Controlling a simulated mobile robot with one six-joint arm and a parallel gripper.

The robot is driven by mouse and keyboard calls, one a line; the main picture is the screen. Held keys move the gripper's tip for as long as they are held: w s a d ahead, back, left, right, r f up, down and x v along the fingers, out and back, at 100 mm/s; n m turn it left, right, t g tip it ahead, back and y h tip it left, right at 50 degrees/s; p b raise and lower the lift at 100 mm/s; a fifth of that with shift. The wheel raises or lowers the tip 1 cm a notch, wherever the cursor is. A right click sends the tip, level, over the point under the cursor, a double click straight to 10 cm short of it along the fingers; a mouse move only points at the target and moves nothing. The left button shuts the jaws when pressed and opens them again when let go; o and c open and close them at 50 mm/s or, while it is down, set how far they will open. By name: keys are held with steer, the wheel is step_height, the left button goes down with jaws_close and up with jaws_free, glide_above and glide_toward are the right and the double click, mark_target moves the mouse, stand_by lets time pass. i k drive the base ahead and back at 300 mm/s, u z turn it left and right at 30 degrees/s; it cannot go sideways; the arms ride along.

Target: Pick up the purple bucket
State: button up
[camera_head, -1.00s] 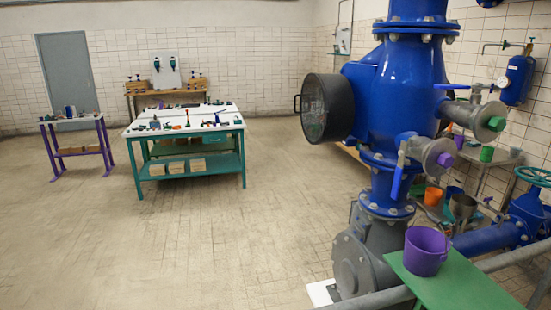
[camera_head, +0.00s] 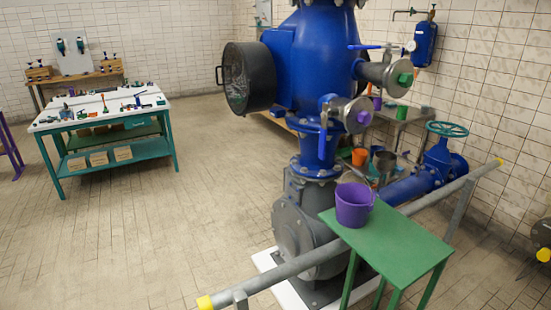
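The purple bucket (camera_head: 353,206) stands upright on the left part of a small green table (camera_head: 400,245), right of the middle of the view. Its rim faces up and a thin handle rises over it. My gripper is not in view, so its state and its distance from the bucket do not show.
A grey rail (camera_head: 265,284) with yellow ends runs beside the green table. Behind it stand the big blue pump (camera_head: 322,60) and a blue pipe (camera_head: 410,186) with a green handwheel (camera_head: 447,129). A teal workbench (camera_head: 105,115) is at left. The left foreground floor is clear.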

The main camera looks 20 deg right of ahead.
mark_target(354, 202)
steer(key=u, duration=1.1)
steer(key=i, duration=0.8)
steer(key=z, duration=0.15)
